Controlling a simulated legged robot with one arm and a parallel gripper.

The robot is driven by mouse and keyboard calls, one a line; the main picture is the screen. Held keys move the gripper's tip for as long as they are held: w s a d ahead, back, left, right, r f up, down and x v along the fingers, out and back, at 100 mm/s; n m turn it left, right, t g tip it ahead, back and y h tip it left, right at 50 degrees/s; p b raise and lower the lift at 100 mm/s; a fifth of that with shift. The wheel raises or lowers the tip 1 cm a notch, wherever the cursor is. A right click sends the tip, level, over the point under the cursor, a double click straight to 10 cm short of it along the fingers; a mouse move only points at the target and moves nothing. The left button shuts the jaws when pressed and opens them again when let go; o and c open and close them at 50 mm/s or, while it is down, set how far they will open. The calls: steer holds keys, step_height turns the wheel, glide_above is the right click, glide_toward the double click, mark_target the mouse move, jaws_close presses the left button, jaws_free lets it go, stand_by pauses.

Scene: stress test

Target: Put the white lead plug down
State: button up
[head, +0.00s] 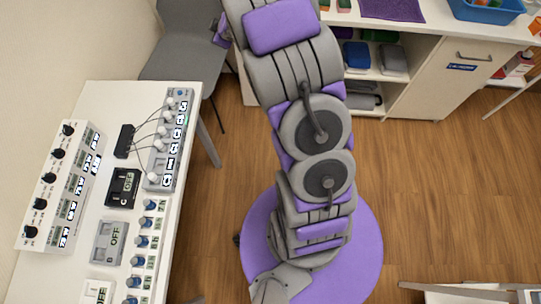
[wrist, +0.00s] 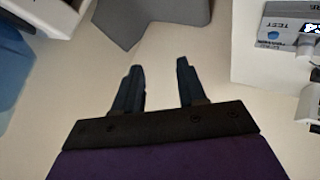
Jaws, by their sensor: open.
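Several whitish lead plugs, one of them at the far end (head: 171,103), sit in a row on the grey test panel (head: 183,128) on the left table. Thin dark leads run from them to a small black box (head: 125,141). I cannot tell which one is the task's plug. My gripper (wrist: 158,68) is open, with nothing between its two dark fingers. It is over a pale surface. The test panel's corner (wrist: 277,34), with a blue dot, is to its right in the wrist view. In the head view my arm hides the fingers.
The white table (head: 207,88) also bears a white knob box (head: 67,190), a black switch (head: 122,188), a grey switch (head: 108,242) and several blue knobs. A grey chair (head: 182,50) stands behind it. A cabinet (head: 430,85) with a blue bin (head: 487,10) is at the back right.

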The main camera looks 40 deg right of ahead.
steer(key=s+d+r+m+g+h, duration=0.1)
steer(key=s+r+m+g+h, duration=0.15)
steer(key=s+r, duration=0.45)
steer(key=s+d+r+m+g+h, duration=0.15)
steer(key=s+r+m, duration=0.25)
steer(key=s, duration=0.8)
steer(key=s+a+g+y, duration=0.1)
steer(key=s+a, duration=0.4)
steer(key=s, duration=0.5)
steer(key=s+a+m+g+y, duration=0.1)
steer(key=s+a+g, duration=0.3)
steer(key=s, duration=0.6)
steer(key=s+a+r+m+g+y, duration=0.1)
steer(key=s+a+g, duration=0.1)
steer(key=s+a, duration=0.5)
steer(key=s, duration=0.4)
steer(key=shift+a+y, duration=0.4)
